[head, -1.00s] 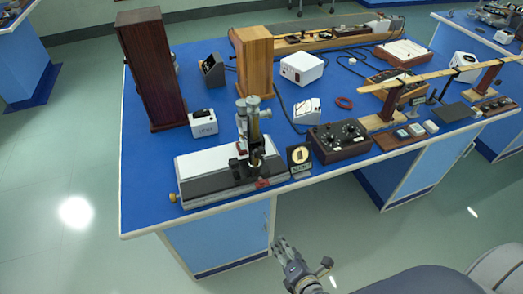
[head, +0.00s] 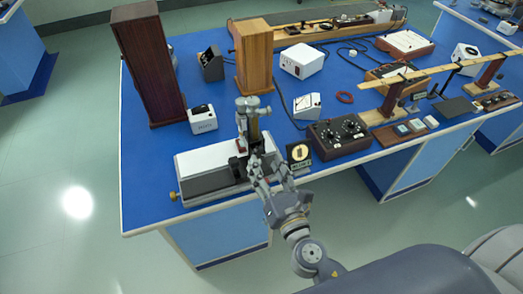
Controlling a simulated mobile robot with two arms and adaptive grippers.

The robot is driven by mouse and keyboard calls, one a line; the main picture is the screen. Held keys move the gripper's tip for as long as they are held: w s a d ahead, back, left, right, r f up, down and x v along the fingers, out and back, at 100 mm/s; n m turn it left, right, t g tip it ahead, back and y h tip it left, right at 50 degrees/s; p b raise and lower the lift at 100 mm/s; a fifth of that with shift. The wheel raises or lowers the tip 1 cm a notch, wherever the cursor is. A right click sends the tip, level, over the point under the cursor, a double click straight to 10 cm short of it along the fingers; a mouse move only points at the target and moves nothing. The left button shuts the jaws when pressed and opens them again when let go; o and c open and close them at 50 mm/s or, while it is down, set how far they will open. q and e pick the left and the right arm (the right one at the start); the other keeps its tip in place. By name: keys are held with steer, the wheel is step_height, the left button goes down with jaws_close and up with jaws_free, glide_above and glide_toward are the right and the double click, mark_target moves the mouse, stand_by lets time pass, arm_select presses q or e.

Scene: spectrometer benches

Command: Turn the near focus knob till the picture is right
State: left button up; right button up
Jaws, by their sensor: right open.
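A travelling microscope (head: 249,125) with a brass and grey tube stands upright on a long grey and white base (head: 208,172) at the bench's near edge. My right gripper (head: 267,166) reaches up from the bench's front edge. Its fingers are apart in front of the microscope's lower part, pointing away from me. I cannot tell whether they touch it. The near focus knob is not clearly visible; the fingers cover that part. A brass knob (head: 173,197) shows at the base's left end. My left gripper is not in view.
A small dark box with a round dial (head: 300,152) stands close to the right of my gripper. A brown box with black knobs (head: 340,136) is further right. A white meter (head: 202,119) stands behind the base. Blue bench top (head: 140,180) is clear at the left.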

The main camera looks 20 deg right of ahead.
mark_target(261, 154)
steer(key=shift+w+p, duration=0.45)
steer(key=shift+w, duration=1.6)
steer(key=shift+c, duration=0.6)
steer(key=c, duration=1)
